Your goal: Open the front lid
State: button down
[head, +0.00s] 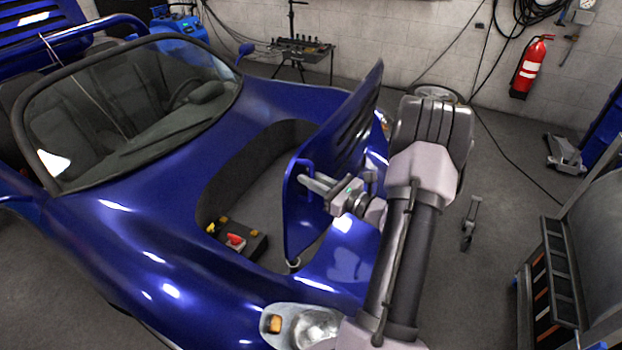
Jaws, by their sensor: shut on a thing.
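The front lid (347,150) of the blue car (130,235) stands steeply raised at the front edge of its opening. Dark louvres show on its upper part. My gripper (312,184) is shut on the blue handle (301,168) on the lid's near end, as far as the view shows. My arm reaches in from the lower right, in front of the car. The front compartment (270,190) is exposed, with a dark box bearing a red part (236,241) inside. My wrist hides part of the lid and the car's nose.
A headlight (300,325) lies close below my arm. A tool trolley (555,275) stands at the right. A jack (565,153) and a fire extinguisher (531,68) are near the back wall.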

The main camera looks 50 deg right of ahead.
jog(key=shift+w+a+r+p, duration=0.15)
jog(key=shift+w+p, duration=0.15)
jog(key=shift+p, duration=0.05)
jog(key=w+a+g+p, duration=0.2)
jog(key=w+p, duration=0.1)
jog(key=w, duration=0.4)
jog(key=shift+f, duration=0.4)
jog(key=shift+w, duration=0.1)
jog(key=c, duration=1.4)
grip_release()
